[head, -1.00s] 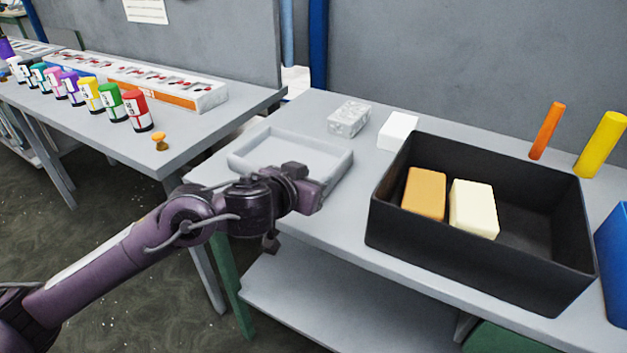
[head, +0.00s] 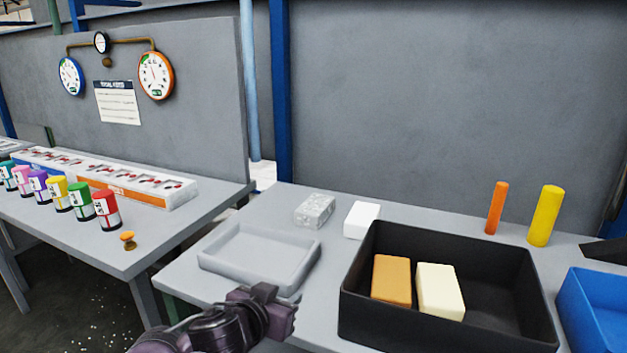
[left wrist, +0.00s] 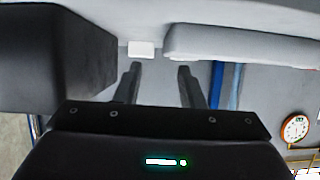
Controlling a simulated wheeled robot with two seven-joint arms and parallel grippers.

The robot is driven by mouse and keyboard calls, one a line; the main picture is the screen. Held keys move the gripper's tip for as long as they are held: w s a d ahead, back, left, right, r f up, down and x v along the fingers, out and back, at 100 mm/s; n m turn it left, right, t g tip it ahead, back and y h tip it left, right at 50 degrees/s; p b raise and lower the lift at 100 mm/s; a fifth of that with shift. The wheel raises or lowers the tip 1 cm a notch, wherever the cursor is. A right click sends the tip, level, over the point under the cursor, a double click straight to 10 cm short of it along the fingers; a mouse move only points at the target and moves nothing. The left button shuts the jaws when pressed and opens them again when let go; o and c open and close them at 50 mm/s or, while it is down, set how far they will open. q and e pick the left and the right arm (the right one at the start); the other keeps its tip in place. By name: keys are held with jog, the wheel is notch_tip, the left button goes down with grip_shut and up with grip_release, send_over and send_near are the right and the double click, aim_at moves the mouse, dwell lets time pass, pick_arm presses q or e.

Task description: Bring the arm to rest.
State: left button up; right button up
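My left arm comes in from the bottom of the head view, with the left gripper (head: 284,306) just in front of the grey tray (head: 222,270) on the bench. The left wrist view shows its two dark fingers (left wrist: 158,70) spread apart with nothing between them. A white block (left wrist: 141,48) shows beyond the fingers there, apart from them. My right gripper does not show in either view.
A black bin (head: 440,338) holds an orange block (head: 391,279) and a cream block (head: 440,291). Behind stand a speckled block (head: 314,210), a white block (head: 362,219), an orange cylinder (head: 496,208) and a yellow cylinder (head: 545,216). A blue bin (head: 583,318) is at right.

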pick_arm(q)
jog(key=s+a+f+n+g+y, duration=0.1)
jog(key=s+a+f+g+y, duration=0.1)
jog(key=s+a+f+g, duration=0.6)
jog(key=s+a+f+n+g+y, duration=0.15)
jog(key=s+a+f, duration=0.25)
jog(key=s+f, duration=0.9)
jog(key=s+f+p, duration=0.1)
jog(key=s+f, duration=0.1)
jog(key=f, duration=0.9)
jog(key=s+f+p, duration=0.1)
jog(key=s+f, duration=0.1)
jog(key=f, duration=1)
jog(key=s+a+f+g, duration=0.1)
jog(key=s+a+f, duration=0.1)
jog(key=s+f, duration=0.7)
jog(key=s+a+f+g+y+p, duration=0.1)
jog(key=s+f, duration=0.8)
jog(key=s, duration=0.2)
jog(key=shift+s+a+f, duration=0.25)
jog(key=shift+s+a, duration=0.1)
jog(key=shift+s, duration=0.05)
jog(key=shift+m, duration=0.25)
